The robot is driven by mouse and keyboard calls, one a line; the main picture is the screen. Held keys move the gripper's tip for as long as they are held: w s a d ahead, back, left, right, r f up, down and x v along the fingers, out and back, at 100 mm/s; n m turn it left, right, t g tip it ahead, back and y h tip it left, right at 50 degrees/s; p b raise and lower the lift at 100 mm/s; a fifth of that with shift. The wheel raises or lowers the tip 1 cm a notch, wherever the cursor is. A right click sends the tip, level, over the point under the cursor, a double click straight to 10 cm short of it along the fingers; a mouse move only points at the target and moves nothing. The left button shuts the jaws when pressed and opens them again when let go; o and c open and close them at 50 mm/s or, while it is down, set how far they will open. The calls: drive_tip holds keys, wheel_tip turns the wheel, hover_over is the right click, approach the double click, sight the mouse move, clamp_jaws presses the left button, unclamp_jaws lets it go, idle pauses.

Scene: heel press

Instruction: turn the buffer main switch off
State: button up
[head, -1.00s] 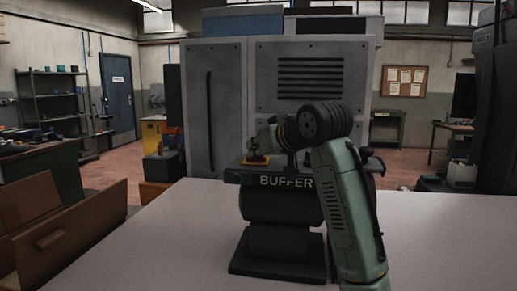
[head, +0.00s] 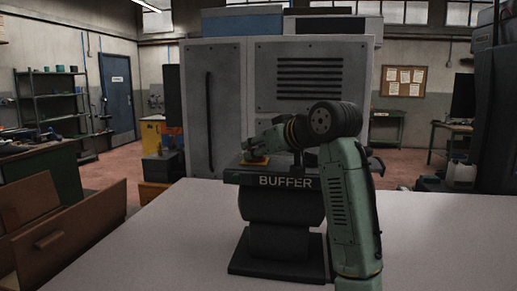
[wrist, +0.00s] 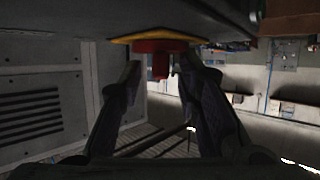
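The buffer (head: 282,205) is a dark machine with a BUFFER label on its front, standing on the pale table. Its main switch (head: 255,161) is a red knob on a yellow plate at the top left of the housing. In the wrist view the red knob (wrist: 158,60) sticks out from the yellow plate (wrist: 125,38). My gripper (wrist: 160,70) is open, with one finger on each side of the knob. Gaps show between the fingertips and the knob. In the head view my gripper (head: 254,147) is just above the switch and partly hides it.
A large grey cabinet (head: 225,110) stands behind the table (head: 180,240). The table is clear on both sides of the buffer. A dark part (head: 376,165) of the machine shows right of my arm.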

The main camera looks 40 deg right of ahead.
drive_tip(key=shift+s, duration=0.1)
drive_tip(key=v, duration=1.1)
drive_tip(key=shift+s+r, duration=0.15)
drive_tip(key=shift+s, duration=0.25)
drive_tip(key=shift+s, duration=0.1)
